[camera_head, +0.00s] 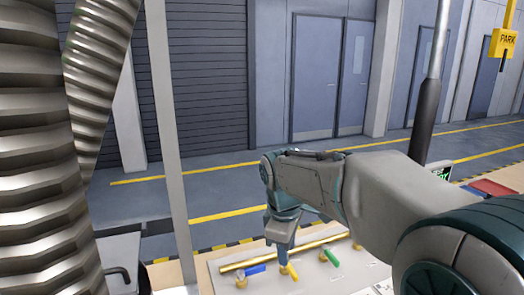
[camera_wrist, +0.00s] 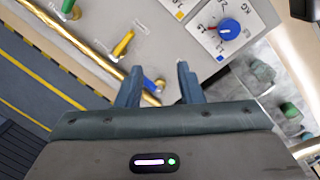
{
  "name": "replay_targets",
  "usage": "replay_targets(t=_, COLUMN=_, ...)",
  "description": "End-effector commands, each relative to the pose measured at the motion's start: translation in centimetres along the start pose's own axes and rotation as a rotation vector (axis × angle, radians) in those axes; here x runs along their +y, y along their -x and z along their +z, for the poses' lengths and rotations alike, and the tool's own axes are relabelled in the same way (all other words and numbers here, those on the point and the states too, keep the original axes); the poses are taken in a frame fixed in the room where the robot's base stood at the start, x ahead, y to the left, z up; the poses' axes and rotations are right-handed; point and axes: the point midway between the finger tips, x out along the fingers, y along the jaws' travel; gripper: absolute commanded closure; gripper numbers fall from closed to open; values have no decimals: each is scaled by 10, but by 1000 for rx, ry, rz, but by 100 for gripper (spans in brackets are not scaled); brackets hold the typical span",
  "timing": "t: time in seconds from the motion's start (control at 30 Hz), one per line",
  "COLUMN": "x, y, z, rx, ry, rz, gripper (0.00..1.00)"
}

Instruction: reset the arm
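My arm reaches from the right in the head view, and my gripper (camera_head: 284,258) points down over the light panel (camera_head: 318,284). In the wrist view my gripper (camera_wrist: 159,68) has its two fingers apart, with nothing held between them. A blue valve handle (camera_head: 256,270) is left of the gripper in the head view; it also shows in the wrist view (camera_wrist: 151,84), beyond the finger gap. A yellow handle (camera_head: 291,272) is right by the fingers, and a green handle (camera_head: 331,258) is farther right. I cannot tell whether the fingers touch anything.
A brass pipe (camera_head: 265,261) runs along the panel. A grey post (camera_head: 172,150) and ribbed metal hoses (camera_head: 38,160) stand at left. Red (camera_head: 493,188) trays lie at right. Open floor lies beyond.

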Motion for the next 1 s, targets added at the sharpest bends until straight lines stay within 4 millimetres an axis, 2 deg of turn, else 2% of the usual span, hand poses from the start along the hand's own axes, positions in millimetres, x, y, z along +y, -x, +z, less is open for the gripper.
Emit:
replay_targets(t=0.03, x=-9, y=2, z=16, rx=2, ry=-82, rz=15, gripper=66)
replay_targets(t=0.2, x=-40, y=0, z=63, rx=30, ry=-391, rz=43, gripper=66)
replay_targets(t=0.5, x=-102, y=-19, z=132, rx=129, ry=-923, rz=48, gripper=66)
replay_targets(t=0.7, x=-127, y=-33, z=152, rx=180, ry=-1130, rz=28, gripper=66)
replay_targets(t=1.0, x=-133, y=-36, z=156, rx=191, ry=-1178, rz=22, gripper=66)
